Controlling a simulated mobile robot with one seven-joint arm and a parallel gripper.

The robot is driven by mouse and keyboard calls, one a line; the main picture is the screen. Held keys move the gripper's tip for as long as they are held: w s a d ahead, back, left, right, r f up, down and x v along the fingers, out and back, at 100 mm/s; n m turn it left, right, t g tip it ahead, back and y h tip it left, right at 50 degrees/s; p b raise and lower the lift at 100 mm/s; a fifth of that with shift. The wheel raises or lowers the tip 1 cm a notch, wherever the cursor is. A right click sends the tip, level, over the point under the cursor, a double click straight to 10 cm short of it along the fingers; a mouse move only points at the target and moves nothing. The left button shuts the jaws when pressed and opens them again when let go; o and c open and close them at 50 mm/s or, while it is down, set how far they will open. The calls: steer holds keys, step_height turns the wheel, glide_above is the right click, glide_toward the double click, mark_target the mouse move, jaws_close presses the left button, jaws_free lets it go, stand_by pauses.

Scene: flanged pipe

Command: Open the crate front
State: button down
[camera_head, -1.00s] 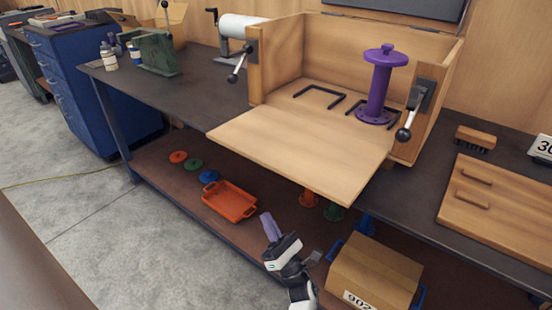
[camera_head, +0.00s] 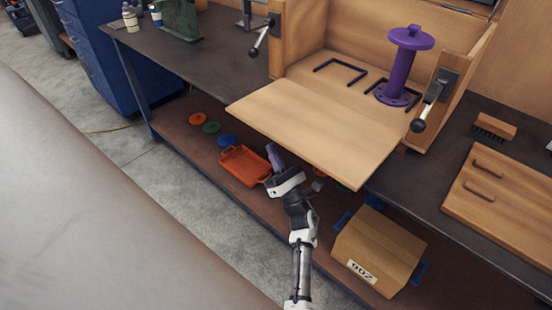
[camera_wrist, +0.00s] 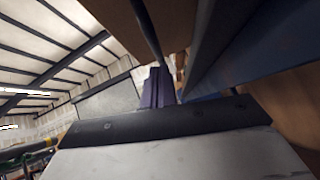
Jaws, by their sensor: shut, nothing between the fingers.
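The wooden crate (camera_head: 447,118) stands on the dark bench with its front panel (camera_head: 310,128) folded down, lying about flat and jutting past the bench edge. A lever with a black ball knob sits on each side wall, the left lever (camera_head: 259,42) and the right lever (camera_head: 422,115). Inside stands a purple flanged pipe (camera_head: 404,65), upright. My gripper (camera_head: 271,150) is shut and empty, its purple fingers just short of the panel's outer edge in the head view. I cannot tell if they touch it. The wrist view shows the fingers (camera_wrist: 157,88) pointing upward.
Black brackets (camera_head: 340,70) lie on the crate floor. A lower shelf holds an orange tray (camera_head: 243,166), coloured discs (camera_head: 211,127) and a cardboard box (camera_head: 378,250). A brush (camera_head: 494,126) and a wooden board with handles (camera_head: 500,195) lie on the bench at right.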

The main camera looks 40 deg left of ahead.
mark_target(272, 134)
steer(key=shift+w+r, duration=0.15)
steer(key=shift+r, duration=0.45)
steer(key=r+m+t+h, duration=0.1)
steer(key=r+m+t+p, duration=0.1)
steer(key=r+m+t, duration=0.1)
steer(key=s+r+m+t+h, duration=0.1)
steer(key=r+m, duration=0.1)
steer(key=shift+r+h+p, duration=0.2)
steer(key=shift+h+p, duration=0.1)
steer(key=shift+p, duration=0.05)
steer(key=shift+r, duration=0.5)
